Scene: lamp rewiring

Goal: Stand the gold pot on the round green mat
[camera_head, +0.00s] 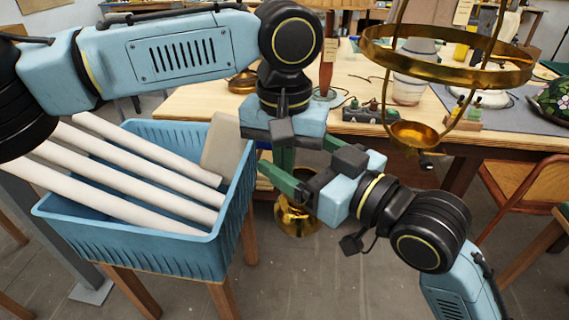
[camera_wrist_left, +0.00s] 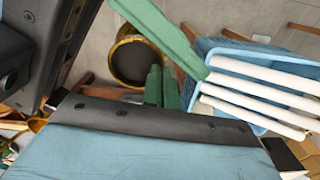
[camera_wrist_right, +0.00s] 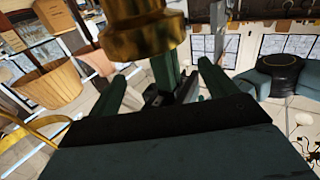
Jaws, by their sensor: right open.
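The gold pot (camera_head: 298,217) shows in the head view below my two hands, partly hidden by them. In the left wrist view its gold rim (camera_wrist_left: 114,65) surrounds a dark round inside. A gold stepped body (camera_wrist_right: 140,35), likely the pot, fills the top of the right wrist view. My right gripper (camera_head: 283,168) is open and apart from the pot, its fingers reaching left near the left fingers. I cannot make out a round green mat.
A blue crate (camera_head: 150,255) with several white tubes stands at the left. A hanging brass ring frame (camera_head: 450,75) is close to my right arm. The wooden workbench (camera_head: 200,103) behind is crowded with lamp parts. A brown chair (camera_head: 530,180) is at the right.

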